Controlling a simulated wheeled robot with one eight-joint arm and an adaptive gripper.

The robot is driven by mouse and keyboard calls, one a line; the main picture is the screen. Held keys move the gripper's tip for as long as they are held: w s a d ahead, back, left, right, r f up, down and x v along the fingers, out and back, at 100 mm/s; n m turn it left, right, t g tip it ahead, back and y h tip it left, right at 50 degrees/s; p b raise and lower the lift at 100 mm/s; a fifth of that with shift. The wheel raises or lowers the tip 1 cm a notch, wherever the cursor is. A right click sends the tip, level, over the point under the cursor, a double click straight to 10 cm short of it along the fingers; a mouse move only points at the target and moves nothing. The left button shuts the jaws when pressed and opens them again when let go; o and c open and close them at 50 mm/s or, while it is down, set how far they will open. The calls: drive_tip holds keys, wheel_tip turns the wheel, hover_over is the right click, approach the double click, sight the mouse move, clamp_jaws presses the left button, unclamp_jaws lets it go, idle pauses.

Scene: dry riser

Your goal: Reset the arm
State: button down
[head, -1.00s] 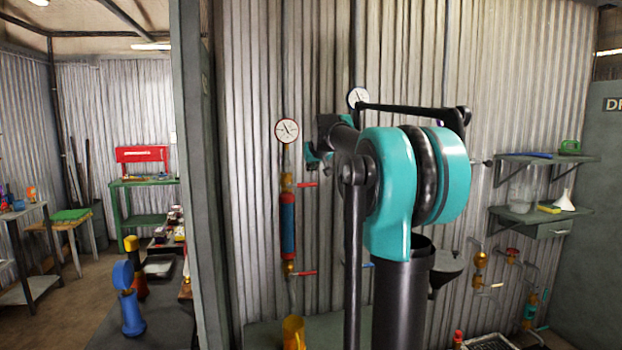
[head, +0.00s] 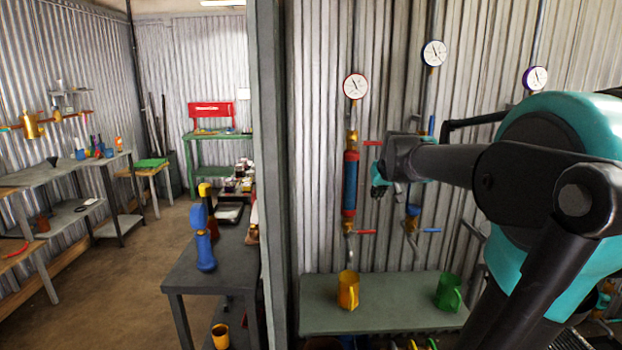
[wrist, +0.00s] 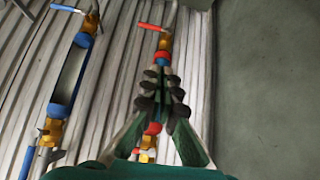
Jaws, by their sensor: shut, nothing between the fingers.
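My arm reaches across the right side of the head view. My gripper (head: 382,180) is at its end, in front of the corrugated wall near the red-and-blue riser pipe (head: 350,185). In the wrist view my gripper (wrist: 162,72) points at the pipe with the red lever (wrist: 150,27), its fingers together and empty. The fingers hide part of that pipe. I cannot tell how far they are from it. A second pipe with blue fittings (wrist: 72,75) runs to the left in the wrist view.
A green shelf (head: 375,312) below the pipes holds a yellow mug (head: 348,290) and a green mug (head: 448,293). A grey post (head: 274,170) stands left of the pipes. A dark table (head: 205,262) with a blue tool is beyond it. Open floor (head: 125,285) lies further left.

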drive_tip(key=s+a+f+g, duration=0.2)
drive_tip(key=s+f+g, duration=0.2)
drive_tip(key=s+f, duration=2.3)
drive_tip(key=shift+s+a, duration=0.2)
drive_tip(key=shift+s, duration=0.1)
